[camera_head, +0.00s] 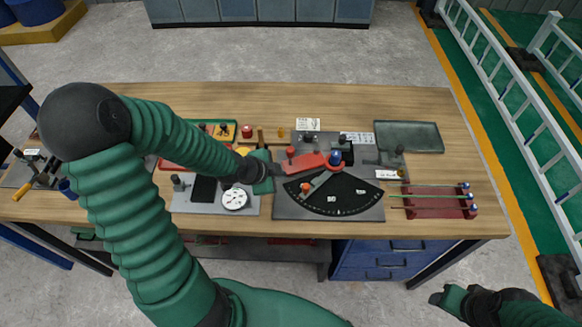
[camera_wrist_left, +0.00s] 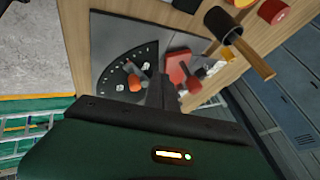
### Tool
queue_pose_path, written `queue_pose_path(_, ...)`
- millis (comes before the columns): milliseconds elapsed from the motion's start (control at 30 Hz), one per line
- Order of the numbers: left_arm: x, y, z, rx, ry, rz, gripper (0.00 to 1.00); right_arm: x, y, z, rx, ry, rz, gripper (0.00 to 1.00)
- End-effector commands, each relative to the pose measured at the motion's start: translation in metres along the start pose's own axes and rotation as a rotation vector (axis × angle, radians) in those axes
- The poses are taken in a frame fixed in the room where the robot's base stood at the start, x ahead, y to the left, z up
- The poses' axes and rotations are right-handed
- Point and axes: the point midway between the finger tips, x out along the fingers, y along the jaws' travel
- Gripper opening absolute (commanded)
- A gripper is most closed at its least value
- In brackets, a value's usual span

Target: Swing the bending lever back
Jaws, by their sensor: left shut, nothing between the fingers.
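The bending station has a grey base plate (camera_head: 290,211) with a black angle scale (camera_head: 345,192) shaped like a fan. A red lever piece (camera_head: 308,163) with a red knob (camera_head: 291,152) lies towards the plate's left side, by a blue-topped post (camera_head: 335,158). A smaller orange-red knob (camera_head: 305,187) sits over the scale's left part; it also shows in the wrist view (camera_wrist_left: 135,84). My left gripper (camera_head: 276,169) is shut and empty, just left of the red piece; its fingers show in the wrist view (camera_wrist_left: 158,93). My right gripper (camera_head: 440,297) is low at the right, clear of the bench.
A dial gauge (camera_head: 235,199) on a grey plate stands left of the station. A red rack with rods (camera_head: 437,207) and a grey tray (camera_head: 408,136) are at the right. A hammer (camera_wrist_left: 238,42) lies near in the wrist view.

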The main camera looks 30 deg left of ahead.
Motion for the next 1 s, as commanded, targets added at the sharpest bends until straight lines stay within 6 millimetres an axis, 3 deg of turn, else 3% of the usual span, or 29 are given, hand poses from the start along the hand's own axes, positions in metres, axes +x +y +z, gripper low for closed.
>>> queue_pose_path(33,0.018,0.004,0.002,0.003,0.003,0.002,0.0,0.014,0.0,0.003,0.0,0.0,0.0,0.53)
queue_pose_path(267,0.065,0.003,0.0,0.001,0.002,0.002,0.0,0.029,0.0,0.007,0.0,0.001,0.0,0.53)
queue_pose_path(333,0.064,-0.015,-0.001,-0.002,0.002,-0.003,0.0,0.02,0.0,0.005,0.0,0.0,0.0,0.53)
queue_pose_path(500,0.073,-0.032,-0.001,-0.001,0.002,-0.001,0.0,0.018,0.0,0.004,0.0,0.001,0.0,0.53)
queue_pose_path(867,0.076,-0.036,0.0,0.0,0.001,-0.002,0.0,0.018,0.0,0.004,0.0,0.001,0.0,0.53)
queue_pose_path(1000,0.074,-0.04,-0.001,0.015,0.013,0.013,0.0,0.008,0.0,0.002,0.0,0.0,0.0,0.53)
